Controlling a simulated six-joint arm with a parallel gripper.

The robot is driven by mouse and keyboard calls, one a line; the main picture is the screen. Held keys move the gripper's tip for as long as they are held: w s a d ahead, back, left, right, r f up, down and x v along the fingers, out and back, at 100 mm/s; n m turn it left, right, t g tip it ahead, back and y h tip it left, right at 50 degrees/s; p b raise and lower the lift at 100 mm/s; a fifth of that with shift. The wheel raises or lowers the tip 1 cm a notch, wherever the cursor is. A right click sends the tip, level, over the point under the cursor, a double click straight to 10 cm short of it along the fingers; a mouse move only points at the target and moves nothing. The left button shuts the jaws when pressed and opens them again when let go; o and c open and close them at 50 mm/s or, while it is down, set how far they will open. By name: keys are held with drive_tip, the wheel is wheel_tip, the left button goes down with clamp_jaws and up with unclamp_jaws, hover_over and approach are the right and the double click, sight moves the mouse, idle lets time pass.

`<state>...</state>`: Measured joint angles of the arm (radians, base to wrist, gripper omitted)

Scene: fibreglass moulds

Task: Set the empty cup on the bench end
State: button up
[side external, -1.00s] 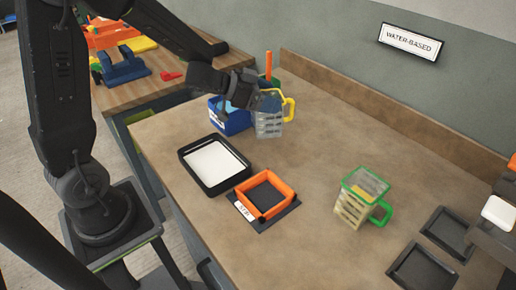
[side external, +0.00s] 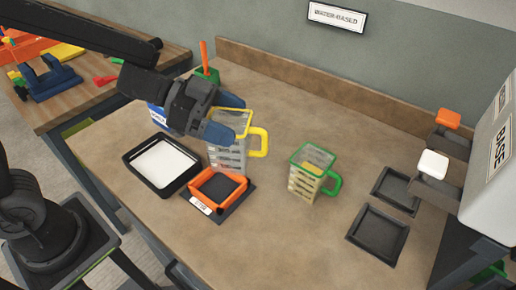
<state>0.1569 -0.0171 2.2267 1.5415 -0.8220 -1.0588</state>
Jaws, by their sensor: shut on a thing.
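A clear cup with a yellow rim and yellow handle (side external: 228,155) stands upright in the middle left of the bench (side external: 270,235). It looks empty, and its base shows just behind the orange frame; I cannot tell whether it touches the bench. My gripper (side external: 226,117) is shut on this cup near its rim, with its blue-grey fingers on either side. A second clear cup with a green rim and handle (side external: 312,174) stands to the right on the bench and has something yellowish inside.
An orange frame on a dark plate (side external: 217,190) lies in front of the yellow-handled cup. A black tray with a white inside (side external: 162,165) is left of it. A blue box (side external: 158,116) is partly hidden by my gripper.

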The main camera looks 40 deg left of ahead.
drive_tip(key=s+d+f+m+g, duration=0.1)
drive_tip(key=s+d+f, duration=0.4)
drive_tip(key=d+f, duration=0.5)
drive_tip(key=shift+s+d+f+h, duration=0.2)
drive_tip(key=shift+d+h, duration=0.1)
drive_tip(key=shift+d, duration=1.05)
drive_tip(key=shift+f, duration=0.1)
drive_tip(key=o, duration=1.3)
drive_tip(key=shift+c, duration=0.2)
